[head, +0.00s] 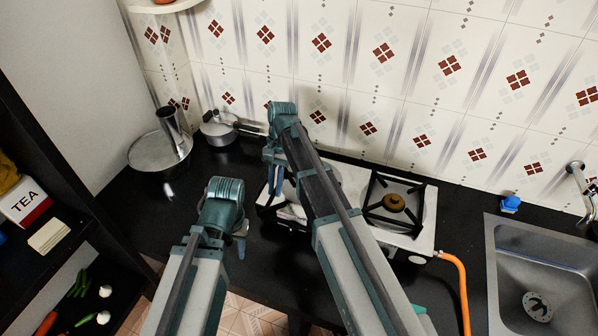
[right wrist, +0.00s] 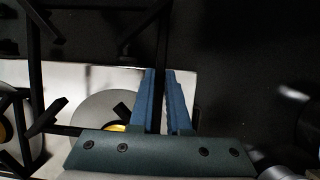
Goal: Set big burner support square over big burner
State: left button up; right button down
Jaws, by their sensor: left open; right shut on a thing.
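My right gripper (head: 272,178) is over the left end of the white stove (head: 425,226). In the right wrist view its blue fingers (right wrist: 166,100) are shut on a black bar of the big burner support (right wrist: 163,48). Below lies a wide grey disc with a yellow cap, which looks like the big burner (right wrist: 92,112); bars cross over part of it. I cannot tell whether the support is seated or raised. My right arm hides much of this end in the head view. My left gripper (head: 241,238) is open and empty, left of the stove front.
The other burner (head: 393,203), brass-capped, has its own black support (head: 411,183) around it. An orange hose (head: 463,285) runs from the stove's right. The sink (head: 550,250) is further right. A lidded pan (head: 160,153) and a small pot (head: 218,128) stand at the back left.

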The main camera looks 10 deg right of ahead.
jog(key=w+d, duration=0.2)
jog(key=w, duration=0.1)
jog(key=w+d, duration=0.2)
jog(key=w, duration=0.2)
jog(key=w+d+f+b, duration=0.1)
jog(key=w, duration=0.3)
jog(key=shift+w+d+f, duration=0.1)
jog(key=shift+w+d, duration=0.1)
jog(key=shift+d, duration=0.2)
jog(key=shift+w+d, duration=0.1)
jog(key=shift+w, duration=0.1)
jog(key=shift+w+d+f, duration=0.1)
jog(key=shift+w+d, duration=0.15)
jog(key=shift+w, duration=0.2)
notch_tip(320, 180, down, 4)
jog(key=b, duration=0.4)
jog(key=shift+s, duration=0.1)
jog(key=shift+r, duration=0.2)
